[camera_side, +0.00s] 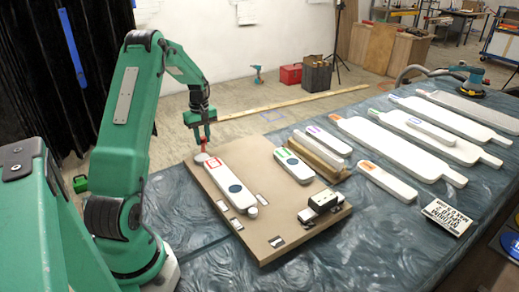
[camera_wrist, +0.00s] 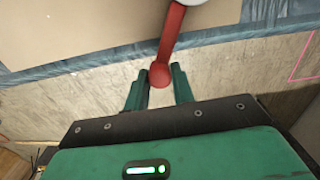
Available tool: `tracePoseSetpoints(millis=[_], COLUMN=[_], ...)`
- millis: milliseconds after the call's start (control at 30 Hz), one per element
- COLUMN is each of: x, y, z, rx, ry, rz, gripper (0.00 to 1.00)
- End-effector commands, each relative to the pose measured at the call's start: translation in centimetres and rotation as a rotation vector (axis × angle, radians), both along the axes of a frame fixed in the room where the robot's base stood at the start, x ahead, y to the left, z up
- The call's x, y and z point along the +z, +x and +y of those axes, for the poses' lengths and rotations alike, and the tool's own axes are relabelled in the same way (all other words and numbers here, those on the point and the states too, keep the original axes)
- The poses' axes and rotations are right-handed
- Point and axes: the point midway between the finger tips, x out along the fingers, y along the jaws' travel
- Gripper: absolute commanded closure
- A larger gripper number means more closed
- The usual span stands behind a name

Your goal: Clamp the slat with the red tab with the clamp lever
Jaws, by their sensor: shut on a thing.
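The slat with the red tab (camera_side: 222,178) is long and white with a dark round spot, and lies on the brown board. Its red-edged tab (camera_side: 209,168) is near its upper left end. The clamp lever (camera_side: 204,147) is red and rises from a pale round base (camera_side: 201,159) at that end. My gripper (camera_side: 200,134) is shut on the lever's round knob; the knob sits between both fingers in the wrist view (camera_wrist: 160,75). The wrist view shows the lever's arm (camera_wrist: 171,35) running up to a pale round part. Whether the clamp presses on the slat cannot be told.
The brown board (camera_side: 265,222) also holds a green-tabbed slat (camera_side: 294,165) and a dark block with white parts (camera_side: 321,203). Several pale slats (camera_side: 385,143) lie to the right on the blue marbled table (camera_side: 375,215). A lettered plate (camera_side: 447,215) is at the right.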

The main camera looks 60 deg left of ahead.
Motion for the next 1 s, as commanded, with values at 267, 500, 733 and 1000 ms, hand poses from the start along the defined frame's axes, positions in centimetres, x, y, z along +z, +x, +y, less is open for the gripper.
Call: tracePoseSetpoints(millis=[267,500,733,1000], x=[0.1,0.1,0.1,0.0], y=[-2.3,-3.7,-4.3,-4.4], z=[0.4,0.5,0.4,0.3], rx=[0.254,0.419,0.498,0.517], ry=[-0.005,-0.004,-0.005,-0.004], rz=[0.011,0.016,0.020,0.020], gripper=[1.00,1.00,1.00,1.00])
